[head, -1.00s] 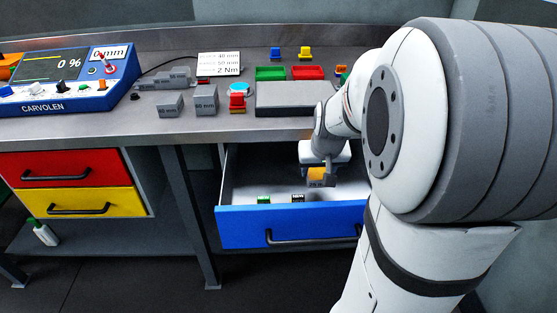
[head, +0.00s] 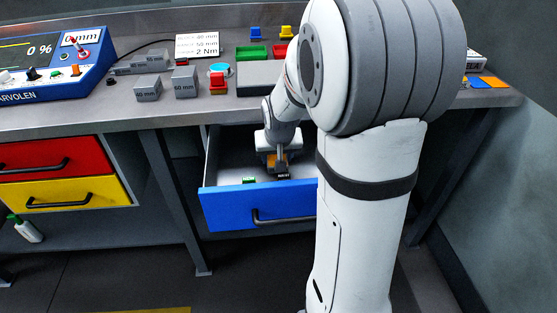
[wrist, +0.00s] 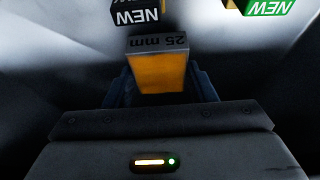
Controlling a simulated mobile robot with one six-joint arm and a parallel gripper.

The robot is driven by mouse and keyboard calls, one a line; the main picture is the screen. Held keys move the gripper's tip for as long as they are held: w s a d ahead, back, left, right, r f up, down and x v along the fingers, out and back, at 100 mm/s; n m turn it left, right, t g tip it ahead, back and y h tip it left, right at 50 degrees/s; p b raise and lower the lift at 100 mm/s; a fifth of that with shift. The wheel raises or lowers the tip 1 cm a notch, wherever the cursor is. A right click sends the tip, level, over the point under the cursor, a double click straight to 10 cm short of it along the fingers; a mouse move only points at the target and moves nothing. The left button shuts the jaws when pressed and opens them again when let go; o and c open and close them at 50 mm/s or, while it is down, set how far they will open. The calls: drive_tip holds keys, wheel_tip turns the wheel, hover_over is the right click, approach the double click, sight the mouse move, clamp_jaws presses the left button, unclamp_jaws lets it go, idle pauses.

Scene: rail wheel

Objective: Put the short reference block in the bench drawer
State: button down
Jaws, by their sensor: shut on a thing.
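The short reference block is grey and orange and marked "25 mm" in the wrist view (wrist: 158,70). My gripper (wrist: 160,90) is shut on it, with a finger on each side. In the head view, my gripper (head: 277,160) reaches down into the open bench drawer, which has a blue front (head: 235,210). The block (head: 279,163) is inside the drawer walls, small and partly covered by my gripper. I cannot tell whether it touches the drawer floor. My arm hides the right part of the drawer.
In the drawer are a black item marked "NEW" (wrist: 137,13), close to the block, and a green one (wrist: 268,7). Red and yellow drawers (head: 60,195) are at left.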

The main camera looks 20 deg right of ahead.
drive_tip(key=shift+f, duration=0.45)
drive_tip(key=shift+f, duration=0.2)
drive_tip(key=c, duration=0.6)
unclamp_jaws()
drive_tip(key=shift+r, duration=0.15)
drive_tip(key=shift+s+r, duration=0.1)
drive_tip(key=shift+r, duration=0.2)
drive_tip(key=p+v, duration=0.2)
drive_tip(key=v, duration=0.9)
drive_tip(key=shift+s+r, duration=0.15)
drive_tip(key=shift+s, duration=0.05)
